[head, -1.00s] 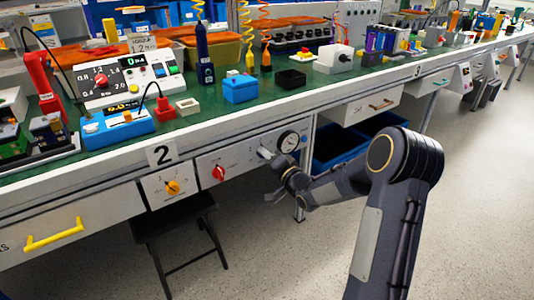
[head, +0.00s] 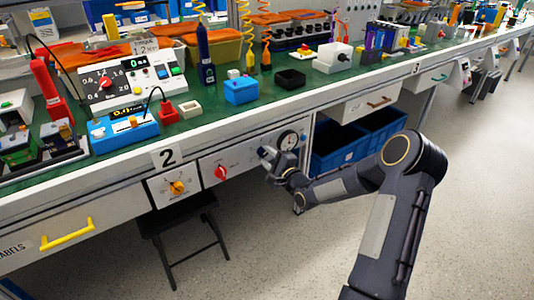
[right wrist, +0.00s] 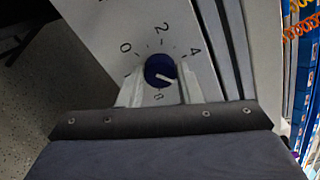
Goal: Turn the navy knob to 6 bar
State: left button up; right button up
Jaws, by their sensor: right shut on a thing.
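The navy knob (right wrist: 160,70) sits on a light panel with a printed scale around it. In the right wrist view its white pointer line points right and slightly down, past the 4. The 0, 2 and 4 show, and one more digit below the knob is hard to read. Part of the scale at the right is hidden by a finger. My right gripper (right wrist: 160,88) is shut on the knob, one pale finger on each side. My left gripper is not in view.
The green bench top (head: 215,112) overhangs the panel. Blue bins (head: 340,160) stand below at the right.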

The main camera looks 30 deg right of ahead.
jog(key=shift+f+m, duration=0.1)
jog(key=shift+m, duration=0.5)
jog(key=shift+p, duration=0.3)
jog(key=o, duration=1)
jog(key=shift+c, duration=0.2)
jog(key=s+p, duration=0.1)
jog(key=s, duration=0.6)
jog(key=shift+s+d+p, duration=0.25)
jog(key=shift+s+p, duration=0.05)
jog(key=shift+s, duration=0.1)
